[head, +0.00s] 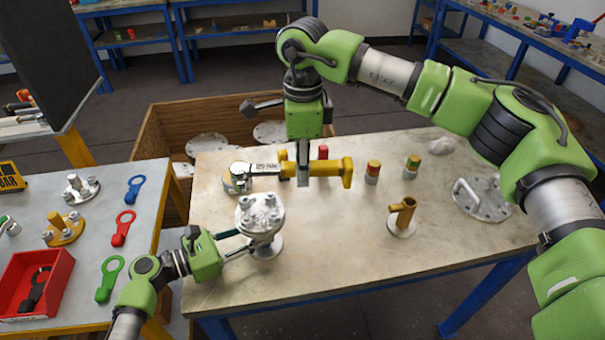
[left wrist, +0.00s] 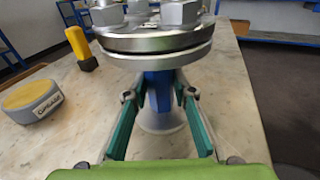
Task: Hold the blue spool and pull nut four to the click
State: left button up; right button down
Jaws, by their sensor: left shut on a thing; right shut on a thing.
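The spool (head: 263,247) stands upright on the bench with a bolted silver flange pair (head: 260,212) on top. Several large nuts (left wrist: 181,12) sit on the flange; I cannot read which is number four. The left wrist view shows the spool's blue neck (left wrist: 158,90) under the flange. My left gripper (left wrist: 157,100) is shut on this neck, one teal finger on each side. My right gripper (head: 302,172) is shut on a wrench with a yellow handle (head: 330,168) and silver shaft (head: 262,169). The wrench lies level, behind the flange and apart from its nuts.
A grease tin (left wrist: 32,100) stands behind the spool. Two banded cylinders (head: 372,173) (head: 412,166), a brass-coloured fitting (head: 402,217) and a handled flange plate (head: 482,198) stand to the right. The bench's front middle is clear. A side table (head: 85,180) holds coloured ring tools and a red bin (head: 35,285).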

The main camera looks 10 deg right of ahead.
pick_arm(q)
jog(key=o, duration=1.1)
jog(key=shift+c, duration=0.2)
jog(key=shift+a, duration=0.15)
jog(key=v, duration=1.1)
jog(key=shift+a, duration=0.3)
jog(key=shift+s+a, duration=0.1)
